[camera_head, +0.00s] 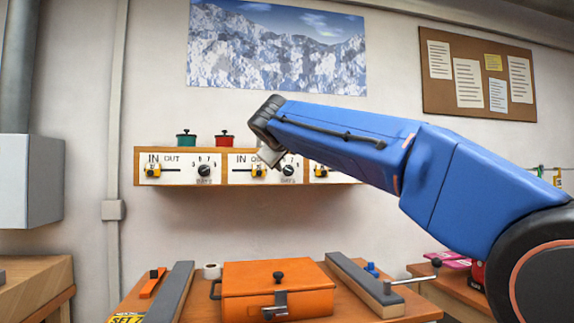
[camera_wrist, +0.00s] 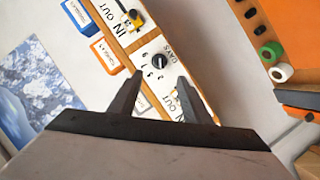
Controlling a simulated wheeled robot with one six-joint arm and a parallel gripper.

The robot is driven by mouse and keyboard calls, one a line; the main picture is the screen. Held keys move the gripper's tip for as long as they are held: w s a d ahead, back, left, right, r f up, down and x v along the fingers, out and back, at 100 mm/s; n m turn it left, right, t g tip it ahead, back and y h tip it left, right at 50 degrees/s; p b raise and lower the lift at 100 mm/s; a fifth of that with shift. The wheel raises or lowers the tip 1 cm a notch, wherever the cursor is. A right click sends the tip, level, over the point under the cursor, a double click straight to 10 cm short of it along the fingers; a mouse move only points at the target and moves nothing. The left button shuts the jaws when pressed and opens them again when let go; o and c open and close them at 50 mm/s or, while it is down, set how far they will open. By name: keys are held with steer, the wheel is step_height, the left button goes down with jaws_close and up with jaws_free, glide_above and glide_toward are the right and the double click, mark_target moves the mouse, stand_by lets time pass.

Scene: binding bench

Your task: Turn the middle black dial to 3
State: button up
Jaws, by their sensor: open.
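The middle black dial (camera_head: 288,170) is a round knob on a white plate in the wooden wall panel, with numbers above it. A black dial (camera_wrist: 160,60) with numbers also shows in the wrist view, probably the same one. My gripper (camera_wrist: 160,76) is open, its two dark fingers apart on either side of that dial in the picture. I see no contact with the dial. In the head view my gripper (camera_head: 269,157) is in front of the middle plate and hides part of it. I cannot read the pointer clearly.
Another dial (camera_head: 204,170) is on the left plate, and a yellow slider (camera_head: 258,170) is left of the middle dial. An orange box (camera_head: 279,291) stands on the bench below.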

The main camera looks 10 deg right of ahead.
steer(key=shift+v, duration=2.3)
steer(key=s+d+f+m+g, duration=0.1)
steer(key=s+d+f+g, duration=0.1)
steer(key=s+d+f, duration=0.35)
steer(key=s+d+f+g, duration=0.1)
steer(key=s+d+f, duration=0.15)
steer(key=f, duration=0.55)
steer(key=s+d+f+m+g+y, duration=0.2)
steer(key=s+f+g, duration=0.1)
steer(key=s+f, duration=1.3)
steer(key=s+d+f+m+g+y, duration=0.2)
steer(key=s+f, duration=1.4)
steer(key=f, duration=0.9)
steer(key=shift+s+d+m+g, duration=0.3)
steer(key=shift+s+m+g, duration=0.1)
steer(key=shift+m+g, duration=0.4)
steer(key=shift+f, duration=0.1)
